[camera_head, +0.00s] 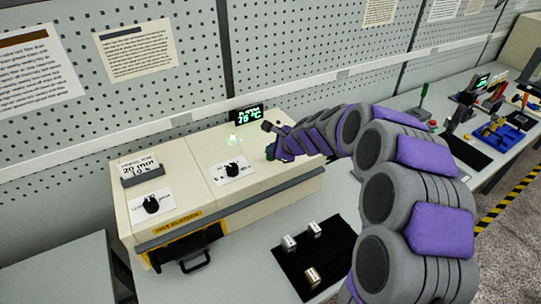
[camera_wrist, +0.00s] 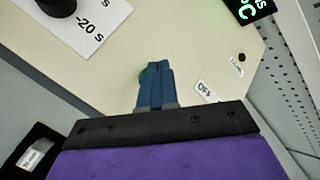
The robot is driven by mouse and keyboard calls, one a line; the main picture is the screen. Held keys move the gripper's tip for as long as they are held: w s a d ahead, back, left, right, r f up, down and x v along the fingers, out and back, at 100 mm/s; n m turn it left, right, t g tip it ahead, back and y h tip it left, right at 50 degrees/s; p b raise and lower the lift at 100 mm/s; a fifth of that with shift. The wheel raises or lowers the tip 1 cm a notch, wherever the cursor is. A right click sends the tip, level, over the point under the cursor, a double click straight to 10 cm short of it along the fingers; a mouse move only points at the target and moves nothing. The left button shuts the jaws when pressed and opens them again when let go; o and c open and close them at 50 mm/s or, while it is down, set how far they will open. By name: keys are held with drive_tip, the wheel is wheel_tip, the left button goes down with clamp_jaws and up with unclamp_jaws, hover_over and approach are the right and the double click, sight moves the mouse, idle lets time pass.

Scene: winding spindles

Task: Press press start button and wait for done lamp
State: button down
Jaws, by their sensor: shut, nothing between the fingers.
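A beige press machine (camera_head: 200,205) stands on the bench in the head view; its top also fills much of the wrist view (camera_wrist: 185,40). My gripper (camera_head: 277,152) points down at the right part of this top. In the wrist view my gripper (camera_wrist: 155,70) is shut and empty.
A display (camera_head: 250,115) at the machine's back reads about 78 °C. Two black knobs (camera_head: 151,205) (camera_head: 232,169) stand on the top. A yellow-framed drawer (camera_head: 190,247) with a handle is at the front. A black mat (camera_head: 297,269) with metal cylinders lies to the right.

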drive_tip(key=shift+f, duration=0.25)
idle(0.5)
drive_tip(key=shift+r+p, duration=0.9)
wheel_tip(320, 180, up, 5)
drive_tip(key=p, duration=0.5)
idle(0.5)
